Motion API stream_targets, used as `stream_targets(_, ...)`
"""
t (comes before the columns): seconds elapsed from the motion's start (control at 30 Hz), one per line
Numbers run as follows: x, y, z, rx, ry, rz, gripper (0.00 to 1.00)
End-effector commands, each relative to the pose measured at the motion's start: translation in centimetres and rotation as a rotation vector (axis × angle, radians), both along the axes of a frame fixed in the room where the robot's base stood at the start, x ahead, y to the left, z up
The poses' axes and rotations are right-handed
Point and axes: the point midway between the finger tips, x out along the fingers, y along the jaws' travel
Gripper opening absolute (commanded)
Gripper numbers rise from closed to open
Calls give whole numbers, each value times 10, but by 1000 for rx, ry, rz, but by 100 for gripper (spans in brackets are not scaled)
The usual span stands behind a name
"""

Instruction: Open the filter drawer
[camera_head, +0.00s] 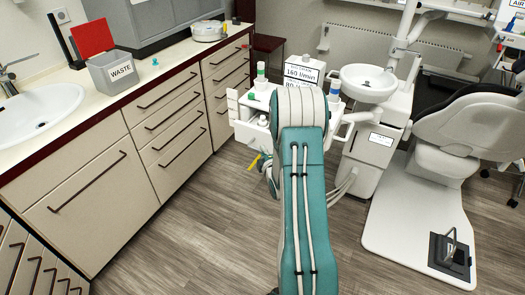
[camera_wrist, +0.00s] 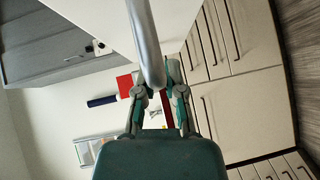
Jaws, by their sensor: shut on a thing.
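My gripper (camera_wrist: 160,94) shows in the wrist view with its two grey-and-teal fingers on either side of the rounded lower end of a smooth silver bar (camera_wrist: 146,40). The bar comes down from the top edge of that view, and the exact contact is hard to see. In the head view my arm reaches forward and hides most of the gripper and what it holds. The white dental unit (camera_head: 378,145) stands just right of my arm. I cannot pick out the filter drawer for certain in either view.
A counter with beige drawers (camera_head: 178,118) runs along the left, with a sink (camera_head: 38,108) and a grey waste bin (camera_head: 115,72). A yellow part (camera_head: 254,162) shows left of my arm. A dental chair (camera_head: 450,130) stands at the right. The wooden floor is clear at front left.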

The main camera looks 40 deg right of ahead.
Motion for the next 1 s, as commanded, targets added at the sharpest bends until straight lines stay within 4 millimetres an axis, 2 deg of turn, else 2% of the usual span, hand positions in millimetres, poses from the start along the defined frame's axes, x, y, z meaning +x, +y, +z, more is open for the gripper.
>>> stream_targets(0.4,-13,39,-1,0,3,10,0)
stream_targets(0.77,-15,42,-2,1,4,7,0)
stream_targets(0.8,-15,42,-2,1,4,7,31)
stream_targets(0.83,-15,42,-2,0,3,7,44)
stream_targets(0.87,-15,42,-1,0,3,7,48)
stream_targets(1.0,-15,41,0,-3,-1,6,48)
